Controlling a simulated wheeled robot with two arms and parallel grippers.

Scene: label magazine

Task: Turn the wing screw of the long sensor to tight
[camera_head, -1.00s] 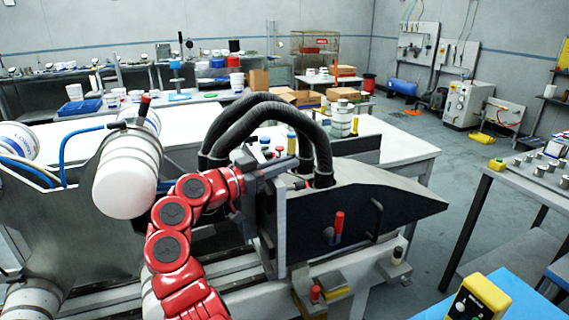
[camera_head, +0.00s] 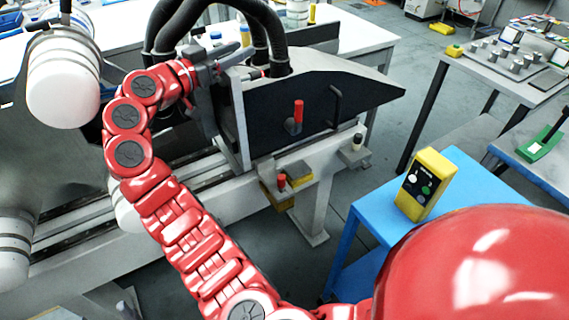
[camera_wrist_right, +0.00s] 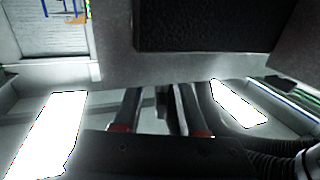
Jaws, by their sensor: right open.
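My right gripper (camera_head: 234,66) is at the left end of the black and grey machine housing (camera_head: 330,95), beside thick black hoses (camera_head: 190,15). In the right wrist view its dark fingers (camera_wrist_right: 160,112) stand apart, with a dark upright shape seen between them; I cannot tell whether they touch it. I cannot make out the long sensor or its wing screw for certain; the arm and gripper cover part of that area. My left gripper is out of view.
A red handle (camera_head: 298,110) sticks out of the housing front. Below are a red-topped knob (camera_head: 281,181) and a black-topped post (camera_head: 357,141). A yellow control box (camera_head: 427,182) stands on a blue table (camera_head: 366,205) at right. Grey floor lies between the tables.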

